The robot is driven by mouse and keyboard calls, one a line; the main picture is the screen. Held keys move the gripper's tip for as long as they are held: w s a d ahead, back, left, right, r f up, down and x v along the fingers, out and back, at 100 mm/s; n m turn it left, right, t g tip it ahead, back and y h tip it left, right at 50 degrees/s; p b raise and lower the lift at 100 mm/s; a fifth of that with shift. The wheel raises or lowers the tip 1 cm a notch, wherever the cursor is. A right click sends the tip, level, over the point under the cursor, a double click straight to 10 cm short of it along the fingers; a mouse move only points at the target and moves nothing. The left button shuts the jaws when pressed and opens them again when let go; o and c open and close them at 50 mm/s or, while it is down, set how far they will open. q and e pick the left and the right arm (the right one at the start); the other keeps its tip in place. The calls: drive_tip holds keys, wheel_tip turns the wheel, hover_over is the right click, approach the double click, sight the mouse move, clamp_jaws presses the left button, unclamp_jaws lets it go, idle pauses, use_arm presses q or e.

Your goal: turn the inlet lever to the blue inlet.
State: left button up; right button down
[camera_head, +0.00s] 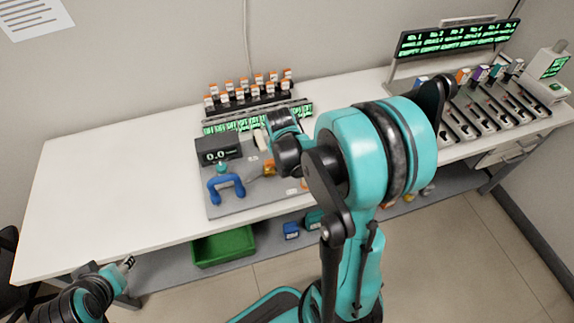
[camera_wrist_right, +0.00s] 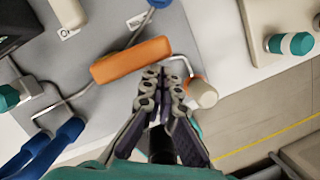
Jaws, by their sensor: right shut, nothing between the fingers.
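The orange bar (camera_wrist_right: 130,60), which looks like the inlet lever's handle, lies on the grey base plate in the wrist view. In the head view it is a small orange piece (camera_head: 269,168). My right gripper (camera_wrist_right: 163,80) is shut and empty, its tips close beside the bar's right end; I cannot tell whether they touch. In the head view my right arm hides these fingertips. The blue U-shaped tube (camera_head: 226,188), which looks like the blue inlet, stands at the plate's front left; it also shows in the wrist view (camera_wrist_right: 45,150). My left gripper (camera_head: 127,263) is below the table's front edge, too small to judge.
A dark display box (camera_head: 218,151) reading 0.0 stands behind the blue tube. A rack of orange-capped vials (camera_head: 248,92) is at the back. A white-and-orange knob (camera_wrist_right: 203,92) is right of my right fingertips. The table's left side (camera_head: 110,185) is clear.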

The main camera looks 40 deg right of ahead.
drive_tip(key=shift+w+d, duration=0.2)
idle(0.6)
